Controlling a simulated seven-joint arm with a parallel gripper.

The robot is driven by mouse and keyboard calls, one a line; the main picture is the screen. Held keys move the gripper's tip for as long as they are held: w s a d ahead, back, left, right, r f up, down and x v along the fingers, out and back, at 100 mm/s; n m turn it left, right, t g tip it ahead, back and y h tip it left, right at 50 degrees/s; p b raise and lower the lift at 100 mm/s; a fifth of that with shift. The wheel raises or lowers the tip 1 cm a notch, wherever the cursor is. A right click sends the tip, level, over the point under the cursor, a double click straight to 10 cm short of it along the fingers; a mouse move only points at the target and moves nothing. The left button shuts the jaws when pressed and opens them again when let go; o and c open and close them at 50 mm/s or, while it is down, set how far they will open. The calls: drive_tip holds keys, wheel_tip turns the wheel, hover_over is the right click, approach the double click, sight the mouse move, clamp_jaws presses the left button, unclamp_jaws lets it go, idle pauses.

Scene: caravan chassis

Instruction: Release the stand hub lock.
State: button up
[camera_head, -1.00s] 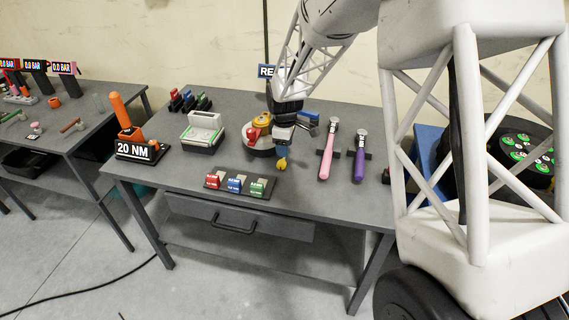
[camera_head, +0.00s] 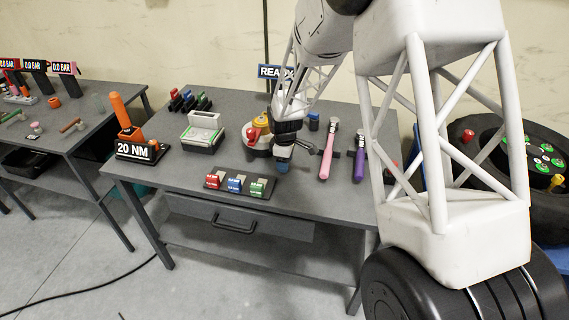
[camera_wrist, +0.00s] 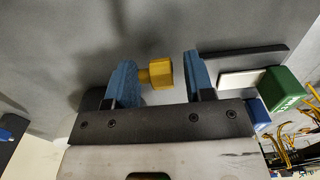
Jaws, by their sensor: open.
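A round stand hub (camera_head: 261,121) with a yellow-orange top and a red part (camera_head: 253,134) stands on the grey bench; my gripper partly covers it. My gripper (camera_head: 282,168) is low at its front right side. In the wrist view my gripper (camera_wrist: 160,80) is open, with blue fingers on either side of a yellow block-shaped knob (camera_wrist: 160,73). The knob sits closer to the left finger, with a clear gap to the right finger. Its short stem runs left behind the left finger; whether they touch cannot be told. The head view hides the knob behind my fingers.
A tray of red, blue and green blocks (camera_head: 240,186) lies just in front of my gripper. A grey-white box (camera_head: 203,133) and a "20 NM" stand (camera_head: 137,150) are left. A "READY" sign (camera_head: 275,72) is behind.

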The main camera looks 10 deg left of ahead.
drive_tip(key=shift+f, duration=0.45)
drive_tip(key=shift+c, duration=0.5)
clamp_jaws()
